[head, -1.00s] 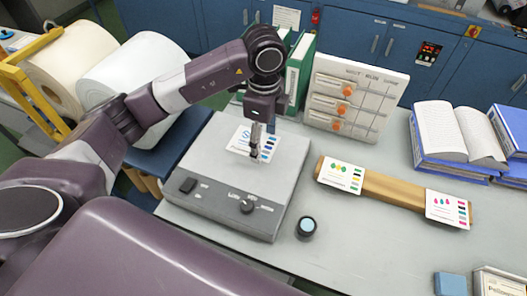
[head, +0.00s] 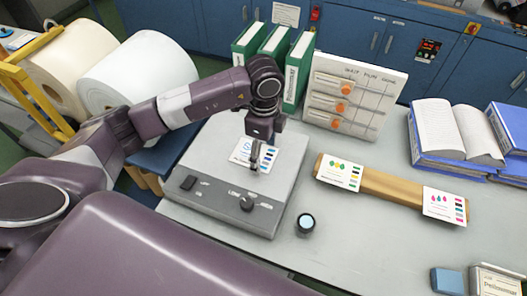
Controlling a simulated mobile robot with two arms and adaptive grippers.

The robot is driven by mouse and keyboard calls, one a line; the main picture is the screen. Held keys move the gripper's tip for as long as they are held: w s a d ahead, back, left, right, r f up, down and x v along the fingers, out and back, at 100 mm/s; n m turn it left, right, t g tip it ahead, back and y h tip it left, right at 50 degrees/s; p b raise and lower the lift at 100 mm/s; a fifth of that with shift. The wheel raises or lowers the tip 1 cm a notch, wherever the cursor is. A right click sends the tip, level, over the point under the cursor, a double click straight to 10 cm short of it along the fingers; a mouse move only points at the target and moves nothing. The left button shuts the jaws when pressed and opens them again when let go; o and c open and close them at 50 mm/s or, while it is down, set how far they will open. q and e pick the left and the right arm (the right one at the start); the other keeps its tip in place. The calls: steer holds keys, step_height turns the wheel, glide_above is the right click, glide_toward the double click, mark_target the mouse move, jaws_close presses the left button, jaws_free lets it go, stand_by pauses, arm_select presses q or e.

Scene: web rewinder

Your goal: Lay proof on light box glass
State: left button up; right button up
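The light box (head: 210,204) is a grey box with a switch and a knob on its sloped front, left of centre on the bench. Its top glass (head: 210,150) is pale grey. The proof (head: 272,149), a white card with a blue print and colour patches, is low over the right part of the glass; I cannot tell whether it touches. My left gripper (head: 255,160) points down with narrow, close fingers at the card and appears shut on it. The fingers hide part of the card. My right gripper is not in view.
Green binders (head: 270,42) and a panel with orange knobs (head: 352,95) stand behind the light box. A wooden board (head: 390,188) with two cards lies to the right. A small round dark pot (head: 306,222) stands near the box's front right. An open book (head: 455,130) is far right.

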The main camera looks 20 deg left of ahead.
mark_target(263, 157)
arm_select(q)
steer(key=shift+o, duration=0.8)
steer(key=shift+r, duration=0.55)
step_height(263, 157, up, 11)
steer(key=b, duration=0.2)
steer(key=shift+r, duration=0.15)
